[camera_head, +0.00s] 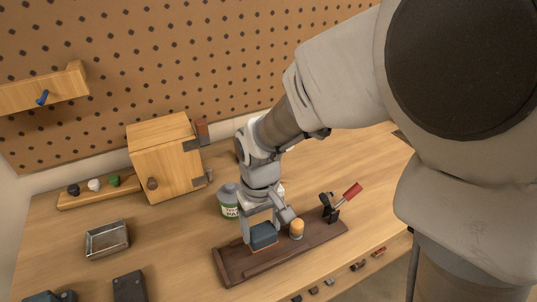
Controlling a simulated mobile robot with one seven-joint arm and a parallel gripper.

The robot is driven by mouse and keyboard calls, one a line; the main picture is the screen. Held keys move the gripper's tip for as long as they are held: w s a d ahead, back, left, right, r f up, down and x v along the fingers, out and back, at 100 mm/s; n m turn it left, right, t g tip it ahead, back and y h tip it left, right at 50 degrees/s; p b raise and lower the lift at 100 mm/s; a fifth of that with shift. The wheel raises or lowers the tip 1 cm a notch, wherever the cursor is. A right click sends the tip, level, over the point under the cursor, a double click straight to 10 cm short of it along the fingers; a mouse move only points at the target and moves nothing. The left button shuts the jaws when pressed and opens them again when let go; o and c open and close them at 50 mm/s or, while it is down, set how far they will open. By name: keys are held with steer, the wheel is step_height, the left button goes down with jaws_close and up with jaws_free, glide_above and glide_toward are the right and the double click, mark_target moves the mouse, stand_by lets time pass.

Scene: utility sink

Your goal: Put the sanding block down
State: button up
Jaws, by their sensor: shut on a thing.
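The sanding block (263,235) is blue-grey with a thin orange-brown underside. It is between the fingers of my gripper (260,228), which points down and is shut on it. The block is over the left part of a long dark wooden board (232,268) with raised edges. I cannot tell whether its underside touches the board. My gripper hides part of the block's top and sides.
A small orange-topped object (297,229) stands right of the block, and a red-handled clamp (340,201) is farther right. A labelled can (228,201) stands behind. A metal tray (107,240) and wooden cabinet (166,160) are left. Bare bench lies between tray and board.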

mark_target(256, 240)
steer(key=shift+a+f, duration=0.5)
steer(key=shift+a, duration=0.15)
steer(key=shift+f+b, duration=0.3)
steer(key=shift+f, duration=1.6)
steer(key=shift+f, duration=0.2)
steer(key=o, duration=1.1)
